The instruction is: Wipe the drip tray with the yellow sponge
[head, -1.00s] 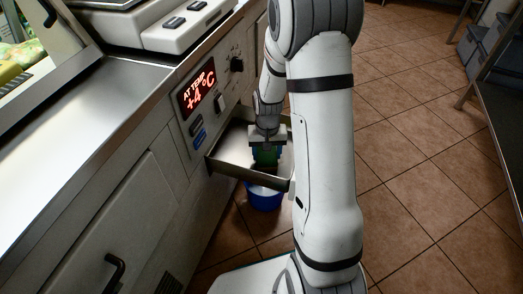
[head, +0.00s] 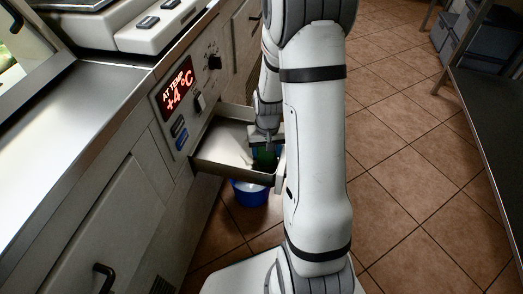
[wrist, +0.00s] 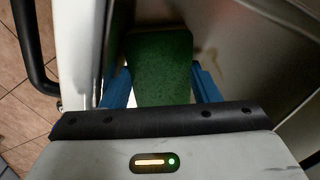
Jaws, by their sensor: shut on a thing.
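The drip tray (head: 222,172) is a shallow metal tray sticking out from the counter front below the temperature display. My gripper (head: 266,146) points down into its right end. It is shut on a sponge (head: 265,157), whose visible face is green; no yellow shows. In the wrist view the sponge (wrist: 160,72) sits between the blue fingers of my gripper (wrist: 162,88). The tray's metal inside (wrist: 265,55) has a brownish stain (wrist: 210,57) right of the sponge. I cannot tell whether the sponge touches the tray floor. My arm hides the tray's right end.
A blue bucket (head: 249,193) stands on the tiled floor under the tray. The steel counter (head: 80,110) with a black door handle (head: 104,277) runs along the left. Grey bins (head: 452,30) and a dark shelf (head: 490,100) stand at the right. The tiled floor between is clear.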

